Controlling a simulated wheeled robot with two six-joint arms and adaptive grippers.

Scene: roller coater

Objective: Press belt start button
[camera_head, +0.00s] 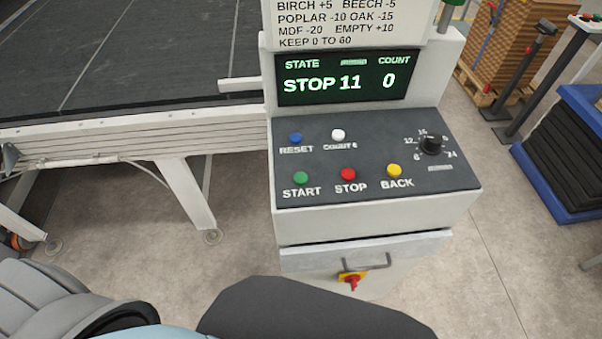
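The green START button (300,177) is at the front left of the dark sloped control panel (375,145). A red STOP button (347,174) and a yellow BACK button (393,170) sit to its right in the same row. Behind them are a blue RESET button (295,138) and a white count button (338,134). The display (347,76) reads STATE STOP 11 and COUNT 0. Neither gripper shows in the head view; only parts of my own body show along the bottom edge. Nothing touches or covers the buttons.
A black rotary knob (431,145) stands at the panel's right. A red and yellow switch (352,280) is on the cabinet front below. A dark conveyor belt (120,50) lies at the left. A blue bin (570,150) with dark sheets stands at the right. The space above the panel is clear.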

